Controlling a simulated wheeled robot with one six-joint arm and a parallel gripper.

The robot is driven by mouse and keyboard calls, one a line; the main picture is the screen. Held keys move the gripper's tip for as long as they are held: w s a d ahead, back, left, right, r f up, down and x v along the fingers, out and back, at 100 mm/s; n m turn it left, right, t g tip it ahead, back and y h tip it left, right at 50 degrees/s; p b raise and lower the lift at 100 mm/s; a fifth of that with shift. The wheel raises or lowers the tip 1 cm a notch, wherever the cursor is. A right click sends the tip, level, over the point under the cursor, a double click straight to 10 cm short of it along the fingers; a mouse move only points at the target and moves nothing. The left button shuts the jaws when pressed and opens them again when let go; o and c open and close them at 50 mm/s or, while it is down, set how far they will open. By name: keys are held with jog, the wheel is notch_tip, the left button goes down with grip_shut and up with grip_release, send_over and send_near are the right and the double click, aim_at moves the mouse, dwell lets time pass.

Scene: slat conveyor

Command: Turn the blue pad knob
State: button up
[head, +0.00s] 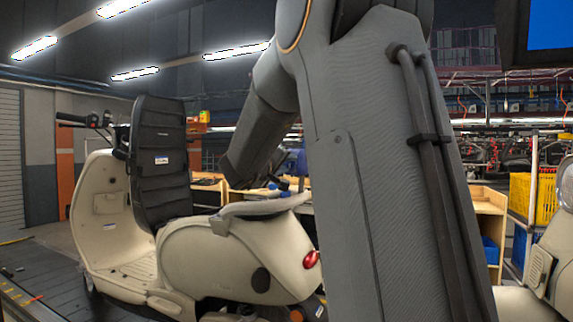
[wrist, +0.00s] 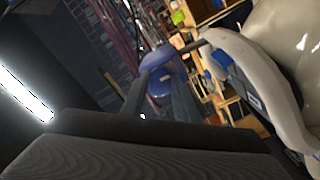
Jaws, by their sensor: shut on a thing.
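The blue pad knob (head: 272,187) shows small and bright blue at the back of the cream scooter (head: 225,262), by its pale rear rail (head: 265,206). In the wrist view a bright blue part (wrist: 220,60) sits against the pale rail (wrist: 265,85). My gripper (wrist: 168,57) is shut, with blue-grey ends where a short dark bar meets the rail side. The grip itself is small and partly hidden, so the exact contact is unclear. In the head view my arm covers much of the gripper (head: 293,163).
A tall black ribbed pad (head: 161,160) stands upright on the scooter. A second cream scooter (head: 545,265) is at the right edge. Wooden shelves (head: 489,225) and yellow crates (head: 533,197) stand behind my arm. Dark floor slats (head: 45,275) lie at the left.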

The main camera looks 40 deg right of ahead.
jog(key=m+p, duration=0.1)
jog(key=m, duration=0.2)
jog(key=shift+m, duration=0.3)
jog(key=m, duration=0.4)
jog(key=shift+m, duration=0.3)
jog(key=m+b, duration=0.1)
jog(key=m, duration=0.3)
jog(key=shift+m, duration=0.3)
jog(key=m+b, duration=0.3)
jog(key=m, duration=0.1)
jog(key=shift+f+m, duration=0.1)
jog(key=shift+m, duration=0.2)
jog(key=m+b, duration=0.3)
jog(key=m, duration=0.1)
jog(key=shift+d+m, duration=0.1)
jog(key=shift+m, duration=0.2)
jog(key=m+b, duration=0.4)
jog(key=shift+s+f, duration=0.1)
jog(key=m+b, duration=0.4)
jog(key=m, duration=0.1)
jog(key=shift+m+b, duration=0.3)
jog(key=shift+b, duration=0.05)
jog(key=shift+m+b, duration=1.05)
jog(key=shift+m, duration=0.25)
